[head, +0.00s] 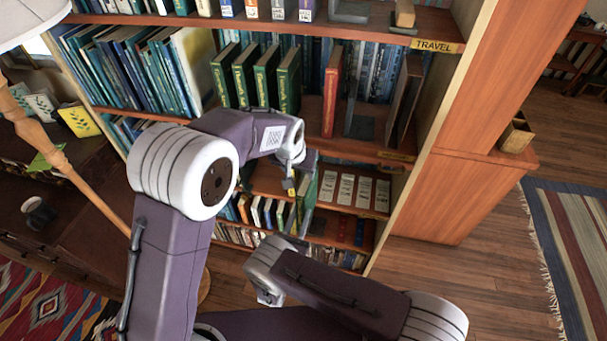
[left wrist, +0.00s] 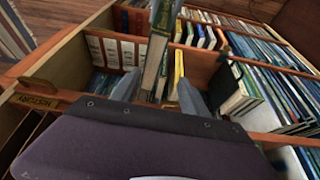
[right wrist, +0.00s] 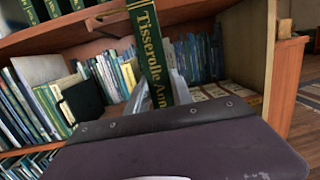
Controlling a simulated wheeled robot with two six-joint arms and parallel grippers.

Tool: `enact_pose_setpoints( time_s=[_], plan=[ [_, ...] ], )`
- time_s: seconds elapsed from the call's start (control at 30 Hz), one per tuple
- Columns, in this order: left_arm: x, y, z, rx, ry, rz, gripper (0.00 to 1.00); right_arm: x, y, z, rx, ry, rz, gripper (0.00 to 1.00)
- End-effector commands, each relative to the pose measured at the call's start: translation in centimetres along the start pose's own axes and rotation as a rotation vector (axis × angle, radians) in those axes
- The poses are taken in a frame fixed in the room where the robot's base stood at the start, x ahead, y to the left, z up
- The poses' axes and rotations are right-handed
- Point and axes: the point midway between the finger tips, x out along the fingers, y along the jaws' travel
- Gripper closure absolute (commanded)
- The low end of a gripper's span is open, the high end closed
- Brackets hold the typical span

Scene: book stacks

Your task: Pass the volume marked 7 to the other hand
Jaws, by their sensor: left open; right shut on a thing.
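A dark green volume with gold lettering (right wrist: 150,45) stands up in the right wrist view, its lower end between the fingers of my right gripper (right wrist: 160,88), which is shut on it. I cannot read a 7 on it. In the left wrist view the green volume (left wrist: 157,50) rises between the spread fingers of my left gripper (left wrist: 160,92), which is open around it. In the head view my left gripper (head: 293,185) is beside the upright green volume (head: 306,190), in front of the shelves. My right gripper's fingers are hidden there.
The bookcase (head: 445,130) stands close ahead, with several green volumes (head: 255,78) and a red book (head: 332,90) on an upper shelf. A floor lamp (head: 60,160) and a dark desk with a mug (head: 38,213) are at left. Open wooden floor (head: 450,280) lies at right.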

Motion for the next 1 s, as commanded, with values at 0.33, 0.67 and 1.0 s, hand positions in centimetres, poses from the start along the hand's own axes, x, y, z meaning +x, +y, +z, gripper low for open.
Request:
enact_pose_setpoints(
  time_s=[0.33,0.67,1.0],
  plan=[
    [1.5,1.5,0.6,0.029,-0.013,0.011,0.47,0.0,0.0,0.1,0.002,-0.003,0.000,1.00],
    [8.9,1.5,0.8,0.028,-0.015,0.010,0.47,0.0,0.0,0.1,0.002,-0.003,0.000,1.00],
    [12.3,1.5,0.7,0.027,-0.011,0.011,0.47,0.0,0.0,0.1,0.002,-0.003,0.000,1.00]
  ],
)
